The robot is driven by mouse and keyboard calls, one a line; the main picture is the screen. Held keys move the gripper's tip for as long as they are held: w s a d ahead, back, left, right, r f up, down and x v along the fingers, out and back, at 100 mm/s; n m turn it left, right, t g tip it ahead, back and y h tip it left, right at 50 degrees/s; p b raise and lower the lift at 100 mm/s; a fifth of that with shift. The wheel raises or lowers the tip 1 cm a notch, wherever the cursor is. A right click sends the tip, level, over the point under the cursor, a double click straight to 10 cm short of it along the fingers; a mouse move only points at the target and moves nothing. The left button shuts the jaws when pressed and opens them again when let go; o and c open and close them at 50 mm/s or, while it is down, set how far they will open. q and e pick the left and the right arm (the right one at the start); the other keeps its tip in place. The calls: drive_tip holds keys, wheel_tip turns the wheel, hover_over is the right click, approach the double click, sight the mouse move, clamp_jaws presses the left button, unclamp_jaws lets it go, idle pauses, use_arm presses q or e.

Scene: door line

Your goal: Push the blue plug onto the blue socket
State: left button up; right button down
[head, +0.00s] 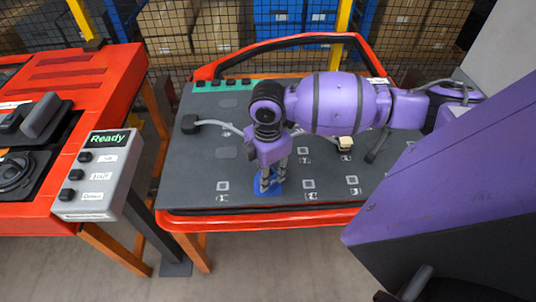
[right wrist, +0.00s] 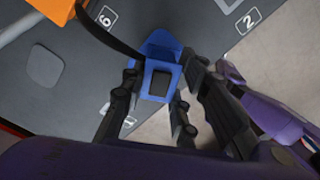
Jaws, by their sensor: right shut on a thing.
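My right gripper (head: 270,182) points down over the front part of the grey panel. In the right wrist view its fingers (right wrist: 154,100) stand on both sides of the blue plug (right wrist: 147,82), shut on it. The plug has a dark square in its top, and a black cable runs off to the upper left. A blue piece (right wrist: 160,44), apparently the blue socket, shows just beyond the plug. In the head view, blue (head: 265,189) shows around the fingertips at the panel. Whether plug and socket are fully joined cannot be told. My left gripper is out of view.
The grey panel (head: 200,170) lies in a red door frame (head: 330,218) with numbered square marks. A black connector (head: 190,124) with a grey cable and a cream connector (head: 345,143) lie on it.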

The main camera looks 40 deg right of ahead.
drive_tip(key=shift+f, duration=0.1)
idle(0.5)
drive_tip(key=c, duration=1.3)
unclamp_jaws()
wheel_tip(320, 180, up, 12)
drive_tip(key=shift+r, duration=0.1)
